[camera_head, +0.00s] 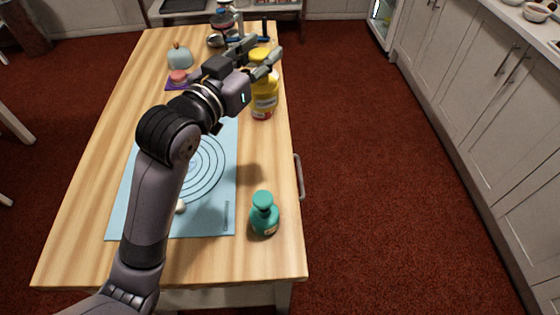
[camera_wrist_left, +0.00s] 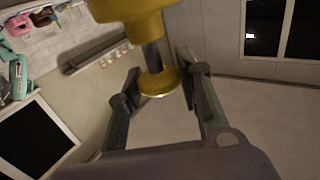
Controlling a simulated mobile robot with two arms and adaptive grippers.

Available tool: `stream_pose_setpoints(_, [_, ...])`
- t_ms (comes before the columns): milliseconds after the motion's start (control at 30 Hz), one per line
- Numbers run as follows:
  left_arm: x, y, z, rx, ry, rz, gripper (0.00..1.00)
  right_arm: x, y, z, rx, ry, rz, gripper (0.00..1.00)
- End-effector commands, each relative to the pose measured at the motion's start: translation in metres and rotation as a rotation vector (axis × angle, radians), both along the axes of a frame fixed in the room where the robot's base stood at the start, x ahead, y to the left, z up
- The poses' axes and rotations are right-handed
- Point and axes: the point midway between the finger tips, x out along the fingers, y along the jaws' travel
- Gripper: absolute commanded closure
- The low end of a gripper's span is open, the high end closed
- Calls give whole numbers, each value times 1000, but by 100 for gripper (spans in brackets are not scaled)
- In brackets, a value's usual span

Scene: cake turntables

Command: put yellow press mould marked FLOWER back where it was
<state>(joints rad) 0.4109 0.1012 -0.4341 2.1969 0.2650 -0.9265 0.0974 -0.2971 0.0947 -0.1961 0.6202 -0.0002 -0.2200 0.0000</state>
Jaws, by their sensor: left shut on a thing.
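The yellow press mould (camera_head: 265,95) is in my left gripper (camera_head: 262,59), right of the mat near the table's right edge in the head view. It is roughly upright, with its round top between the fingers and its body below. A pale label near its base is too small to read. In the left wrist view, the fingers (camera_wrist_left: 158,75) stand on both sides of the mould's yellow disc-shaped end (camera_wrist_left: 158,83), and its wider body (camera_wrist_left: 130,10) is cut off by the upper edge. Whether its base touches the table cannot be told. My right gripper is not in view.
A pale blue mat (camera_head: 226,205) with printed circles lies mid-table, partly behind my arm. A teal knobbed object (camera_head: 264,218) stands at the near right. A pale green knobbed object (camera_head: 180,58) and a pink piece (camera_head: 178,77) stand far left. Bare wood (camera_head: 85,215) shows at left.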

Motion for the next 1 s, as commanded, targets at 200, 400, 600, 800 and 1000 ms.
stream_pose_setpoints(200, [-1, 1, -38, 3, 9, -1, 100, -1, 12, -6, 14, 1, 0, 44])
stream_pose_setpoints(400, [-1, 1, -92, 3, 9, -2, 100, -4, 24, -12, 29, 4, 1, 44])
stream_pose_setpoints(600, [-1, 1, -138, 3, 4, -1, 100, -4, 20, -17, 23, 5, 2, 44])
stream_pose_setpoints(800, [-1, 1, -157, 1, 0, -1, 100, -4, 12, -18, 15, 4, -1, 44])
stream_pose_setpoints(1000, [-1, 1, -186, 4, 4, -2, 100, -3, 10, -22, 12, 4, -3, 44])
